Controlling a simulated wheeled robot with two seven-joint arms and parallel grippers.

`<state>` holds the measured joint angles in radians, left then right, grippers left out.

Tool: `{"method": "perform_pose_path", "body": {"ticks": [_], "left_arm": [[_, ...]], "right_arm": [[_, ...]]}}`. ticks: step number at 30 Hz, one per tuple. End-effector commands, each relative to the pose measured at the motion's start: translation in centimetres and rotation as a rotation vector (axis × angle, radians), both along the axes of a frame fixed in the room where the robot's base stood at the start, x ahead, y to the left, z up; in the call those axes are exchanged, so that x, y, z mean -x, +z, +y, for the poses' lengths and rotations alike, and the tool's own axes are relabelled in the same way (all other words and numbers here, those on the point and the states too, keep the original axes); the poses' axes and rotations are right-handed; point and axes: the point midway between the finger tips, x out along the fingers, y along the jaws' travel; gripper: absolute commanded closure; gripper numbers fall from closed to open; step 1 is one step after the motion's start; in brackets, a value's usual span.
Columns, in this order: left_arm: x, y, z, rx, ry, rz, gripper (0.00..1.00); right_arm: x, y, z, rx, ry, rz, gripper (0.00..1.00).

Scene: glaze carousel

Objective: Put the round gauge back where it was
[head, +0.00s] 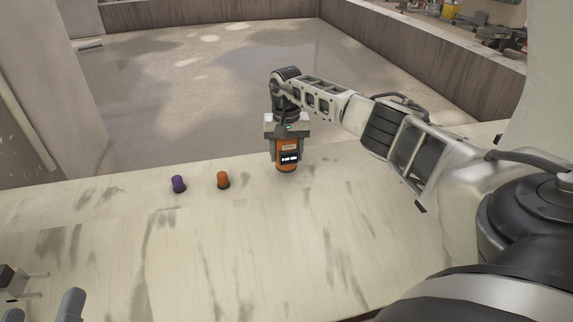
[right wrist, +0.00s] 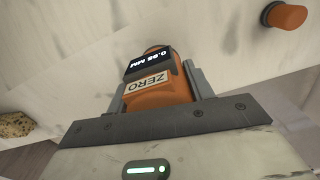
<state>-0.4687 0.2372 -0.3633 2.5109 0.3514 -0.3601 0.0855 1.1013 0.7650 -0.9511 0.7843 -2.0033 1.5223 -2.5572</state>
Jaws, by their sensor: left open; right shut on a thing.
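The round gauge (head: 287,165) is an orange upright body with a small dark display and a dark base. In the right wrist view the gauge (right wrist: 158,97) shows a ZERO label and a lit reading in MM. My right gripper (head: 286,138) points down from above and is shut on the gauge's upper part. The gauge is at or just above the table top; I cannot tell whether it touches. My left gripper (head: 38,284) is open and empty at the lower left edge, partly cut off by the frame.
An orange peg-like piece (head: 223,180) and a purple one (head: 179,184) stand on the pale table (head: 250,250) left of the gauge. The orange piece also shows in the right wrist view (right wrist: 285,17). A tan speckled lump (right wrist: 14,124) lies at its left edge. The table's front is clear.

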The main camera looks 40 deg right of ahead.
Motion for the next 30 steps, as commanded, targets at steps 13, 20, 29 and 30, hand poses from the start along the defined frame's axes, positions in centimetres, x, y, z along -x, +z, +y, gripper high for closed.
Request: {"method": "perform_pose_path", "body": {"ticks": [13, 20, 29, 30], "left_arm": [[-0.9, 2.7, 0.4, -0.064, 0.033, -0.243, 0.23], [-0.9, 3.2, 0.5, -0.073, 0.037, -0.284, 0.23], [-0.9, 3.2, 0.4, -0.072, 0.036, -0.282, 0.23], [-0.9, 3.2, 0.4, -0.072, 0.036, -0.281, 0.23]], "right_arm": [[0.1, -2.8, 0.1, 0.0, 0.0, 0.0, 0.78], [0.1, -3.1, 0.1, -0.001, 0.0, 0.001, 0.45], [0.1, -3.1, 0.1, 0.0, 0.0, 0.001, 0.26], [0.1, -3.0, 0.1, 0.0, 0.0, 0.001, 0.26]]}}
